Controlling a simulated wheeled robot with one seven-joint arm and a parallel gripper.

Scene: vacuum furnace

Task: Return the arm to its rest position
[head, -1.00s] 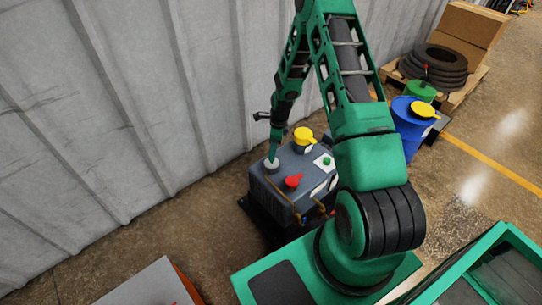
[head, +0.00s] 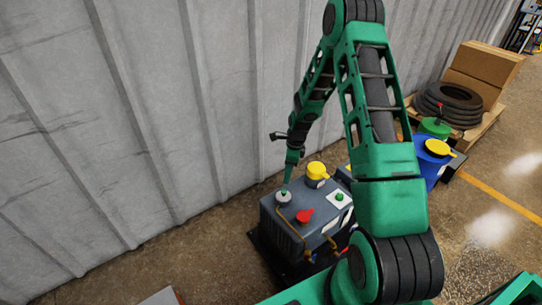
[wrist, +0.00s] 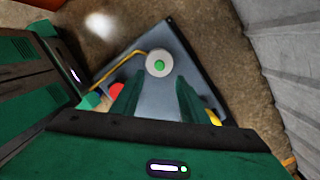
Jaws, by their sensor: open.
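My green arm rises from my base and bends down over a grey machine box (head: 310,215) by the wall. My gripper (head: 289,172) points down just above a round grey cap with a green centre (head: 283,196) on the box's top. In the wrist view the two green fingers (wrist: 183,98) stand apart with nothing between them, and the cap (wrist: 159,64) lies beyond their tips. The gripper looks clear of the cap.
The box also bears a yellow cap (head: 317,171), a red cap (head: 304,215) and a green button (head: 339,197). A corrugated wall (head: 130,110) stands close behind. A blue drum (head: 433,165), tyres (head: 450,103) and cartons (head: 484,68) stand at right.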

